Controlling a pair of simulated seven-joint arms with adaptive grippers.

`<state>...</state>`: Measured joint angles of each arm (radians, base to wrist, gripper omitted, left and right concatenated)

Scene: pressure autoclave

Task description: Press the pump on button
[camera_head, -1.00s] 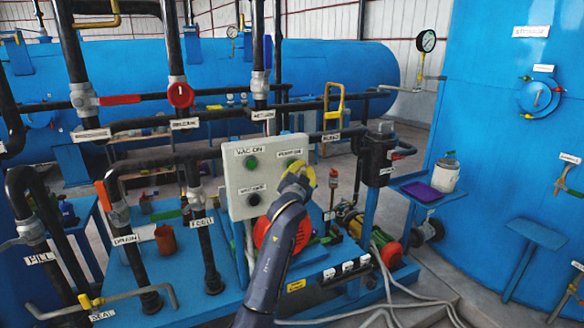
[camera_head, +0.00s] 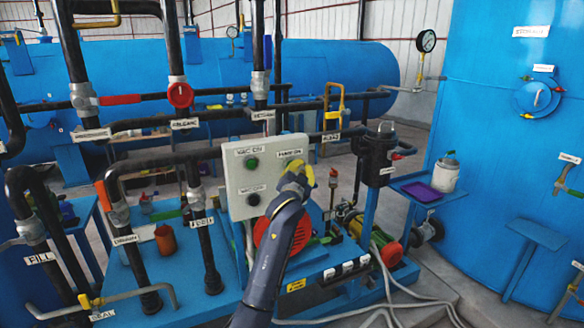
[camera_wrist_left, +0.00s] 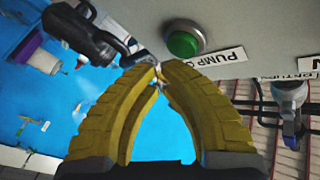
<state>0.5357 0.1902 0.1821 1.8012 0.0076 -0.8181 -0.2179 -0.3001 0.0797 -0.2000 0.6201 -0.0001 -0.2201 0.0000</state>
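The pump on button is a green round button (camera_wrist_left: 183,43) in a grey ring on the grey control box (camera_head: 237,205). In the left wrist view it sits beside a label that starts "PUMP O". In the head view the label (camera_head: 291,154) shows, but my left gripper hides the button. My left gripper (camera_head: 308,174) has yellow fingers and is in front of the box's right side. In the left wrist view its fingertips (camera_wrist_left: 160,70) meet, with nothing between them, just below the button in the picture. I cannot tell whether they touch the box. My right gripper is not in view.
The box also has a green "VAC ON" button (camera_head: 251,163) and a black button (camera_head: 254,199) at its left. Black pipes (camera_head: 202,240) stand left of the box. A black cylinder (camera_head: 378,160) and a blue side table with a purple tray (camera_head: 422,192) are to the right.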

